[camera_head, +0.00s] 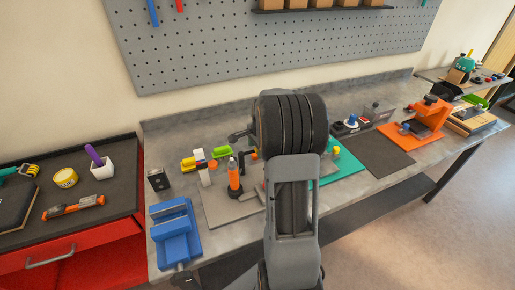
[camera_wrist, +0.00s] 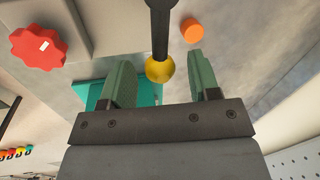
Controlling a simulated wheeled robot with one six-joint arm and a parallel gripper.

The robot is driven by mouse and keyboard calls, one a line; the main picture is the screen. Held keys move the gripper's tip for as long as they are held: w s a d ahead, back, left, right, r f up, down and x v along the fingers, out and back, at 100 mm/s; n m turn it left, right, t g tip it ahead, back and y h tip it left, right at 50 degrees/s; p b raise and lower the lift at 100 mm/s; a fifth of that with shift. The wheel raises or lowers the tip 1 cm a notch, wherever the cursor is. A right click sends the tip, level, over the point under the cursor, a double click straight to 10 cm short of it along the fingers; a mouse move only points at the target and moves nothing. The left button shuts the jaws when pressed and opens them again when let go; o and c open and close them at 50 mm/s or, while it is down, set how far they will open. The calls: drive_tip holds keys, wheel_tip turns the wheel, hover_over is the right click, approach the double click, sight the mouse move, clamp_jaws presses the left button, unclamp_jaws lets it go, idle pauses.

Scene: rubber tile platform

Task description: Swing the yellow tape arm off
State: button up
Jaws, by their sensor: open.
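In the wrist view a dark rod (camera_wrist: 160,25) ends in a yellow ball (camera_wrist: 160,70), which shows between the two green fingers of my gripper (camera_wrist: 161,72). The gripper is open, with a gap visible on both sides of the ball. I cannot tell whether this rod is the yellow tape arm, and no tape shows on it. In the head view a small yellow ball (camera_head: 336,150) shows just right of my arm. My arm hides the gripper there.
A teal mat (camera_wrist: 147,93), a red knob (camera_wrist: 38,47) and an orange cylinder (camera_wrist: 191,30) lie near the rod. A black mat (camera_head: 382,153) lies bare on the right.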

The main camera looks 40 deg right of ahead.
drive_tip(key=shift+f, duration=0.2)
drive_tip(key=shift+c, duration=0.3)
clamp_jaws()
